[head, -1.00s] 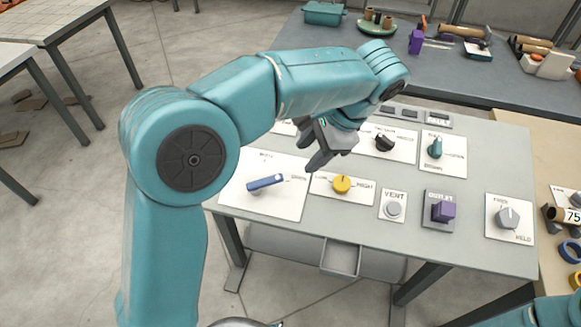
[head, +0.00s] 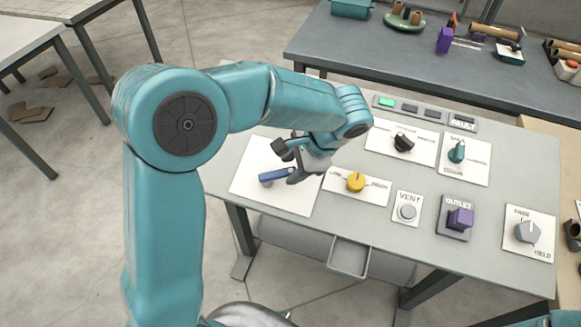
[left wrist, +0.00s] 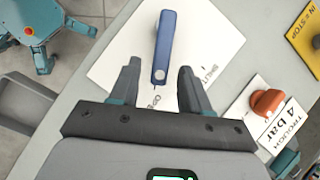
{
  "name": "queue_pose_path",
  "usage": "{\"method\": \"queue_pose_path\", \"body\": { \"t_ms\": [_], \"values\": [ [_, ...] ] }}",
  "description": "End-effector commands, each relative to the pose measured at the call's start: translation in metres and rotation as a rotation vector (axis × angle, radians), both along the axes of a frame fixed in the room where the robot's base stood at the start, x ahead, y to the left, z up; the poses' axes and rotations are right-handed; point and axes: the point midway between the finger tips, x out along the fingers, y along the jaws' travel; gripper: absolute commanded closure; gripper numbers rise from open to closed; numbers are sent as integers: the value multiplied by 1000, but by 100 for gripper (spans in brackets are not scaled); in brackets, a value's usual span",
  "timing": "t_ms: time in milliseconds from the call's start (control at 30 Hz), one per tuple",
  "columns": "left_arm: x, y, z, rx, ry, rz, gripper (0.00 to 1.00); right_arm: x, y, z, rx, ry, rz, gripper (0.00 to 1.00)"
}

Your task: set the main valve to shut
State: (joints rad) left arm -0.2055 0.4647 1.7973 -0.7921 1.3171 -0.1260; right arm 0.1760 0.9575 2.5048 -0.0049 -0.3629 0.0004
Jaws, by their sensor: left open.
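A blue lever (head: 274,176) sits on a white plate (head: 250,192) at the left end of the grey panel table. In the left wrist view the blue lever (left wrist: 164,45) runs away from the gripper, its near round end between the fingertips. Letters that look like "OP" and "SHUT" show on the white plate (left wrist: 115,65), partly hidden. My left gripper (head: 287,163) is open at the lever's right end. In the left wrist view its fingers (left wrist: 159,70) stand apart on both sides of the lever, without clear contact. My right gripper is out of view.
A yellow knob (head: 356,182) sits just right of the lever's plate. Further right are the vent button (head: 407,212), the purple outlet knob (head: 460,218) and a grey knob (head: 527,232). Black (head: 403,143) and teal (head: 456,152) knobs stand behind.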

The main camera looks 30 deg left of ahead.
Motion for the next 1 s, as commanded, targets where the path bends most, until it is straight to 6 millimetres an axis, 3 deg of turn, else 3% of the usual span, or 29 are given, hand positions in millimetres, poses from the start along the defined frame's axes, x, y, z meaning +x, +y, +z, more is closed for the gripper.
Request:
{"method": "queue_pose_path", "body": {
  "t_ms": [133, 467, 600, 633, 1000],
  "values": [
    [0, 6, -14, 1, 2, 1, 53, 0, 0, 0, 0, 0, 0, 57],
    [1, 8, -18, 0, 0, 0, 53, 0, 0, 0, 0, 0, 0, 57],
    [1, 8, -17, 0, 0, 0, 96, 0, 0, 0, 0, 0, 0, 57],
    [1, 8, -17, 0, 0, 0, 100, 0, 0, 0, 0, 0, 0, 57],
    [3, 9, -16, -13, -4, 37, 100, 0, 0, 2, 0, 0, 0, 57]
  ]
}}
